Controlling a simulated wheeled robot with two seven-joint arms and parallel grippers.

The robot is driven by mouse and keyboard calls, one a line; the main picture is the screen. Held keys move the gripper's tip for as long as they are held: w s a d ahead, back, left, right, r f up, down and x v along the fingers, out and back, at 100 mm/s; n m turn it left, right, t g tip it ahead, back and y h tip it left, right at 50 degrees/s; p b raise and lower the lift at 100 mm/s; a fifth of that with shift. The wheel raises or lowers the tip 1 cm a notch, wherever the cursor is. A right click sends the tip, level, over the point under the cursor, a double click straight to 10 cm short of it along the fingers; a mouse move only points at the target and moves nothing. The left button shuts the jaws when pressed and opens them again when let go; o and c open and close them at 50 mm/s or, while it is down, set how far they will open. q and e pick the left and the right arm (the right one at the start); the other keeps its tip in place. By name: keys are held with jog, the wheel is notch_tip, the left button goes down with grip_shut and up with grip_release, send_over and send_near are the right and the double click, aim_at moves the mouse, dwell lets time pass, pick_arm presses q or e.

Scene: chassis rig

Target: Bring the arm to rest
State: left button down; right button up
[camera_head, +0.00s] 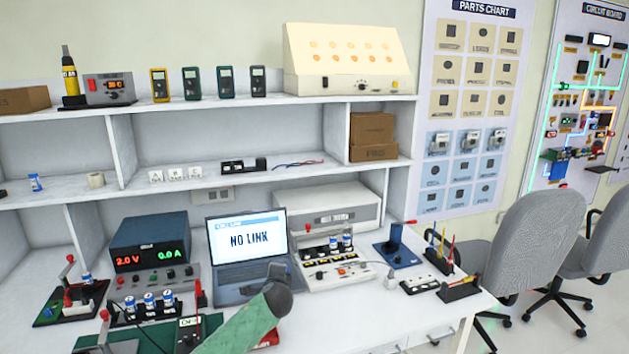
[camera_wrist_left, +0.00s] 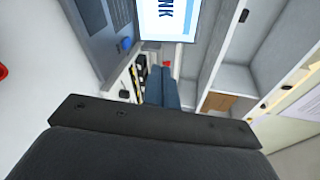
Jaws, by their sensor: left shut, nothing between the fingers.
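My left gripper (camera_wrist_left: 163,86) shows in the left wrist view beyond its dark wrist body. Its two blue-grey fingers are together, with nothing seen between them. They are in the air, with the laptop and the shelf unit beyond. In the head view a green and dark grey arm part (camera_head: 252,318) of mine reaches up from the bottom edge in front of the laptop (camera_head: 247,245). The fingers cannot be made out there. My right gripper is in neither view.
A blue power supply (camera_head: 150,243) stands left of the laptop. Several small stands crowd the bench's left front. Shelves (camera_head: 230,180) rise behind. A grey chair (camera_head: 535,243) stands at the right.

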pick_arm(q)
jog(key=s+f+n+g+h, duration=0.1)
jog(key=s+n+g, duration=0.1)
jog(key=s+n, duration=0.5)
jog(key=s+f+n+g, duration=0.25)
jog(key=s+n, duration=0.25)
jog(key=s, duration=0.3)
jog(key=s+a+f+n+g, duration=0.1)
jog(key=s+f+g, duration=0.2)
jog(key=s+f, duration=0.6)
jog(key=s+a+f+n+g+h, duration=0.1)
jog(key=s+f, duration=0.8)
jog(key=s, duration=1.2)
jog(key=s+a+f+n+g+h, duration=0.1)
jog(key=s+f+n+g, duration=0.1)
jog(key=s+f+g, duration=0.3)
jog(key=s+f, duration=0.4)
jog(key=s, duration=0.7)
jog(key=shift+a+f+n, duration=0.2)
jog(key=shift+a+n, duration=0.15)
jog(key=shift+n, duration=0.05)
